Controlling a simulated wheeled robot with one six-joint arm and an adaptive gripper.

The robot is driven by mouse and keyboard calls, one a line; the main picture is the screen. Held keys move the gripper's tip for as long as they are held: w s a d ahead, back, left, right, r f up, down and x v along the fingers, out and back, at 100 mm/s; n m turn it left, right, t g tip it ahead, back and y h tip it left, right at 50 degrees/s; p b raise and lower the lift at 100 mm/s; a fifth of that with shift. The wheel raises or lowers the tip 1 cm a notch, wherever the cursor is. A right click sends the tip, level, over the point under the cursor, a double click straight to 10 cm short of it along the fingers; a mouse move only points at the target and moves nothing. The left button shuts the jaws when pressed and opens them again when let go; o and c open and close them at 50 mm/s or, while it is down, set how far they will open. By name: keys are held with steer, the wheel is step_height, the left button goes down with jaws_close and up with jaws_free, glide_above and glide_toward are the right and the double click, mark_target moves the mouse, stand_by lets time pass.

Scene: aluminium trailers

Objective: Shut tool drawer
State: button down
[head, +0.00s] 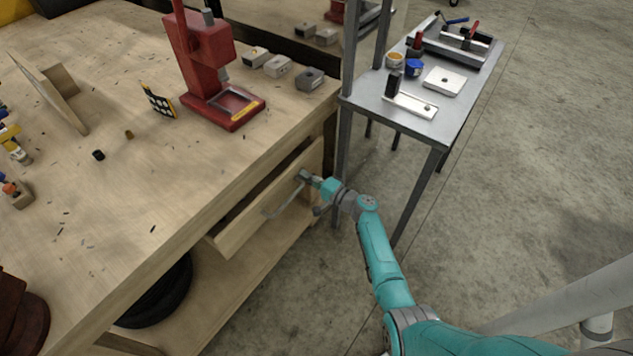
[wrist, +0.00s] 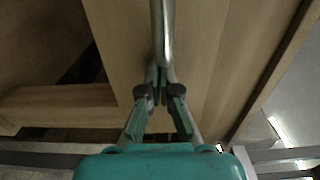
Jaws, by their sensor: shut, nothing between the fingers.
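The tool drawer (head: 268,222) is a pale wooden drawer under the workbench top. It stands partly open, with a dark gap behind its front. Its metal bar handle (head: 283,202) runs along the front face. My gripper (head: 303,177) is at the right part of the drawer front, close to the handle. In the wrist view, the handle (wrist: 162,35) runs down the picture toward my shut fingertips (wrist: 160,82), over the wooden drawer front (wrist: 215,50). Whether the fingers touch the handle or the wood I cannot tell.
The workbench (head: 150,190) carries a red press (head: 205,70) and several small parts. A dark tire (head: 160,296) lies on the shelf below. A metal side table (head: 425,125) with tools stands right of the drawer. Concrete floor (head: 520,200) is open farther right.

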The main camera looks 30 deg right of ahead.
mark_target(298, 170)
steer(key=x, duration=0.3)
steer(key=shift+w+a+r, duration=0.1)
steer(key=shift+w+r, duration=0.05)
steer(key=shift+w, duration=0.1)
steer(key=shift+r, duration=0.1)
